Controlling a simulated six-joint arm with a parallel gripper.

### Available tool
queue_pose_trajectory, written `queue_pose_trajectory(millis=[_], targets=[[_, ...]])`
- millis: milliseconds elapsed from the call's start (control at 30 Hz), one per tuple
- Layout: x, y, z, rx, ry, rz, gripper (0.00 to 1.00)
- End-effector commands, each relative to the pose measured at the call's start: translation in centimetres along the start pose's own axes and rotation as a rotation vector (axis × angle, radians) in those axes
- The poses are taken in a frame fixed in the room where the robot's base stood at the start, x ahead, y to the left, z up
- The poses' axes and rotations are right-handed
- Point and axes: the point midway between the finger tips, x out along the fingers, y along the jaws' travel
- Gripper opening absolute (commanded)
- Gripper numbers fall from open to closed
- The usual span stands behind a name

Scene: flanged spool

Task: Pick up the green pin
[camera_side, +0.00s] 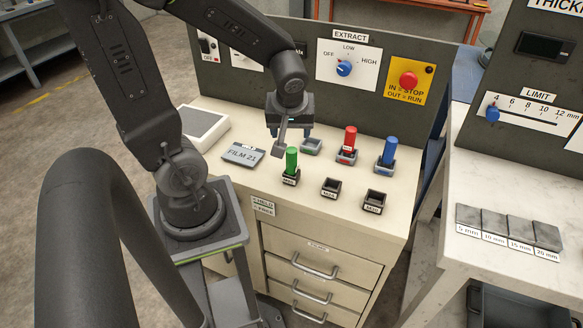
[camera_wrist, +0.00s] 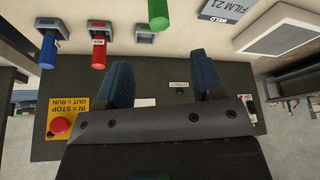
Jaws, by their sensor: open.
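The green pin (camera_side: 291,160) stands upright in a small dark labelled holder (camera_side: 290,179) at the front left of the bench-top group. It also shows at the top edge of the wrist view (camera_wrist: 158,12), cut off by the frame. My gripper (camera_side: 294,135) is open and empty, above and behind the green pin in the side view, apart from it. In the wrist view its two dark blue fingers (camera_wrist: 163,78) are spread wide, with nothing between them, and the green pin lies beyond their tips.
A red pin (camera_side: 350,139) and a blue pin (camera_side: 389,151) stand in holders to the right. Empty holders (camera_side: 330,188) (camera_side: 375,200) sit in front, and another (camera_side: 311,146) behind. A FILM 21 plate (camera_side: 243,154) lies left. A control panel (camera_side: 300,70) rises behind.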

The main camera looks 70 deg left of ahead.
Motion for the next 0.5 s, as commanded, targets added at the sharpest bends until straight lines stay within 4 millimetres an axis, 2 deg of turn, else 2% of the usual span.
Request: queue_pose_trajectory(millis=[300, 500], targets=[[5.3, -0.1, 0.1, 0.0, -0.007, -0.006, 0.61], [7.5, 0.0, 0.1, 0.0, -0.003, -0.002, 0.61]])
